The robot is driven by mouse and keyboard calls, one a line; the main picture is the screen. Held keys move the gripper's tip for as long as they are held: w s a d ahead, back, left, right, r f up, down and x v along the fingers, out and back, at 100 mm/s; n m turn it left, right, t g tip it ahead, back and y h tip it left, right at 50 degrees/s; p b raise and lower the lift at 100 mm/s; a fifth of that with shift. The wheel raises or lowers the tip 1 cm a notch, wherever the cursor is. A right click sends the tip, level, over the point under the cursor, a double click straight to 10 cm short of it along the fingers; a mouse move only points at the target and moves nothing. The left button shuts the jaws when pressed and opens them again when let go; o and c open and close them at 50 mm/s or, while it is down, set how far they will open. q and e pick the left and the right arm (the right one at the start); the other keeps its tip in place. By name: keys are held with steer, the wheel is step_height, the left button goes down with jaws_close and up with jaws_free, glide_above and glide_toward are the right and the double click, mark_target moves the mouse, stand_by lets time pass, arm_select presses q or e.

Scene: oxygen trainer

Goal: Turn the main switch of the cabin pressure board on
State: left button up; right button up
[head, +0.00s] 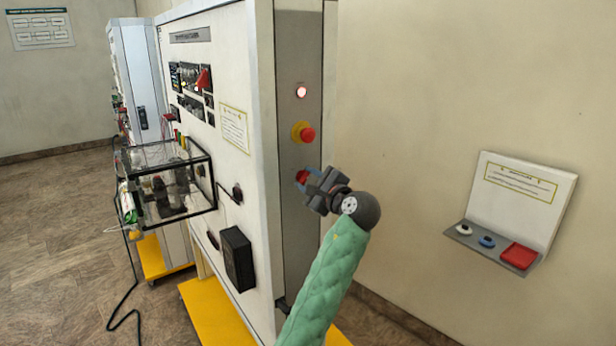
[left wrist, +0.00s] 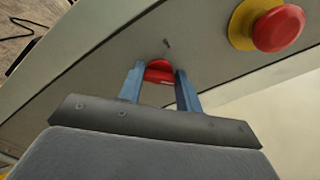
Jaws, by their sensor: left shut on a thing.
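The red main switch (head: 301,176) sits low on the grey side panel (head: 297,140) of the white cabinet, below the emergency stop. My left gripper (head: 307,182) is at the panel, shut on this switch. In the left wrist view the red switch (left wrist: 159,71) shows between the two blue-grey fingers of the gripper (left wrist: 160,82). A small dark mark is on the panel just beyond it. The switch's exact angle is partly hidden by the fingers. My right gripper is not in view.
A red mushroom button on a yellow base (head: 304,132) is just above the switch. A pale red lamp (head: 301,91) above it looks lit. A clear box (head: 165,185) juts from the cabinet front. A wall shelf (head: 500,245) stands at the right. Open floor lies at left.

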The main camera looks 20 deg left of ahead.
arm_select(q)
steer(key=shift+m, duration=0.3)
steer(key=o, duration=1)
steer(key=shift+w, duration=0.1)
steer(key=shift+d+f, duration=0.1)
